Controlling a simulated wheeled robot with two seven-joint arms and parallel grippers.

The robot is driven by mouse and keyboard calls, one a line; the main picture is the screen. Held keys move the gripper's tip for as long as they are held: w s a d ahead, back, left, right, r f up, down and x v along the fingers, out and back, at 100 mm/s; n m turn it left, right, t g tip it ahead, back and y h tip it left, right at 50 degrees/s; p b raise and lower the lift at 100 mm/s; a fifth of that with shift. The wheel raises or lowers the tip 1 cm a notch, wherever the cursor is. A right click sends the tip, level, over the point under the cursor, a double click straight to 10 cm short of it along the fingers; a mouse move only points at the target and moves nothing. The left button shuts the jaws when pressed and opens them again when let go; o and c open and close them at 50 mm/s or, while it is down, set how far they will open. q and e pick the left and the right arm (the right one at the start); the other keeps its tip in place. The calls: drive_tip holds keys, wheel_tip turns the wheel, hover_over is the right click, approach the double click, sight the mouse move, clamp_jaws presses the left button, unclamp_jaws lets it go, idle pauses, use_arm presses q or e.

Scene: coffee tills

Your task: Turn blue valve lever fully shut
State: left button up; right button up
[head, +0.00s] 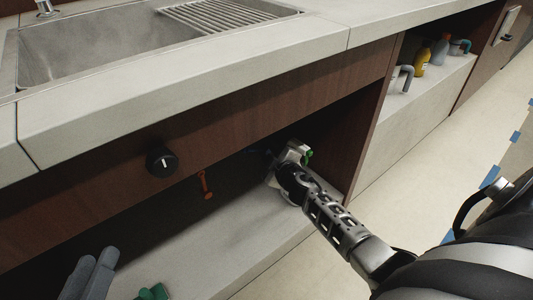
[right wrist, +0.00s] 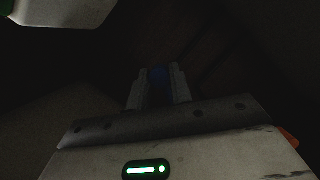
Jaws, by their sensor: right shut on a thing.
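The blue valve lever shows in the right wrist view as a dim blue rounded end (right wrist: 158,75) between the two grey fingertips. My right gripper (right wrist: 159,72) is shut on it. In the head view, my right gripper (head: 276,156) reaches into the dark cabinet under the counter. Its hand hides nearly all of the lever there, and the shade makes the lever's angle impossible to tell.
A red lever (head: 206,185) hangs under the cabinet front, left of my right gripper. A black knob (head: 161,161) is on the wooden panel. Grey rounded shapes (head: 90,275) and a green object (head: 152,292) are at bottom left. Bottles (head: 421,60) stand on the right shelf.

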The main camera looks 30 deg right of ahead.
drive_tip(key=shift+d+r, duration=0.2)
drive_tip(key=shift+r, duration=0.35)
drive_tip(key=shift+w+d+r+p, duration=0.1)
drive_tip(key=shift+d+r+p, duration=0.15)
drive_tip(key=shift+r+p, duration=0.85)
drive_tip(key=shift+f, duration=0.1)
